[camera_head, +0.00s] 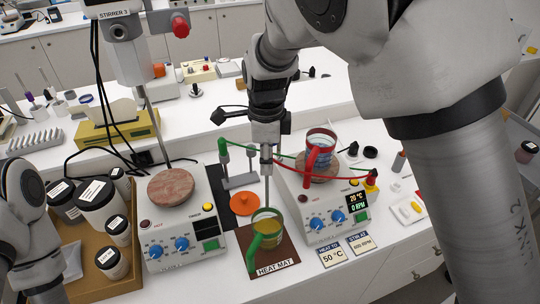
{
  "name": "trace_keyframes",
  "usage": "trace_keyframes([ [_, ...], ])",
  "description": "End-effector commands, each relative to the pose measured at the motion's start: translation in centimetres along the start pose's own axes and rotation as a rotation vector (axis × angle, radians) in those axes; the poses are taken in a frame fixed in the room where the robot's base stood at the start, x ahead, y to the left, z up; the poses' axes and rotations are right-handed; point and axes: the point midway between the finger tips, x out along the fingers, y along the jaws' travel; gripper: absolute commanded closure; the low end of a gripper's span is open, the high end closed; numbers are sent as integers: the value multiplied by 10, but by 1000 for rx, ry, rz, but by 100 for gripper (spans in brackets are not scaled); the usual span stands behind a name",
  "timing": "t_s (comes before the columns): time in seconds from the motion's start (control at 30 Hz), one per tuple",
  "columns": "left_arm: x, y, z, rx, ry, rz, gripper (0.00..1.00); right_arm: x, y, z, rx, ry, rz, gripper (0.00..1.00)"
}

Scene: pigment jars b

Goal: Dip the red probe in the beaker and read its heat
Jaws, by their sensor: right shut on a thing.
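My right gripper (266,131) points down over the middle of the bench, shut on the red probe. The probe's thin grey rod (267,187) hangs near upright, and a red cable runs from near its top to the right. Its lower end meets the rim of a beaker with a green handle (267,230) and yellow-green liquid, standing on the brown heat mat (285,246); I cannot tell how deep it reaches. A beaker with a red handle (320,141) stands on the right stirrer (318,205), whose display reads 20 °C and 0 RPM. My left gripper is out of view.
A left stirrer (183,236) has an empty round top. A brown tray (70,252) of labelled jars stands at the left. An orange disc (244,202) lies behind the green-handled beaker. Cards reading 50 °C (332,255) and 600 RPM (361,243) lie in front. Cables cross near my right gripper.

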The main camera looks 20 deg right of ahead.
Motion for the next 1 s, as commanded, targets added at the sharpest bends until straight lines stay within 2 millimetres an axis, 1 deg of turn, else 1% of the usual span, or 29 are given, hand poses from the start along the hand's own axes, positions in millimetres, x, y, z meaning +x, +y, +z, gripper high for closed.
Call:
trace_keyframes([
  [0.1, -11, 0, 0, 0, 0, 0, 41, -4, 0, 0, -5, 1, 1, 100],
  [0.13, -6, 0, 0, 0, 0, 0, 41, 3, 0, 0, -4, 1, 1, 100],
  [0.2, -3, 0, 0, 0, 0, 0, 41, 11, 0, 0, -4, 1, 1, 100],
  [0.47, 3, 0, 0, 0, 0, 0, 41, 36, 1, 0, -3, 1, 2, 100],
  [1.0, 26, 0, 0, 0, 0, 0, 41, 89, 0, 0, -4, 1, 0, 100],
])
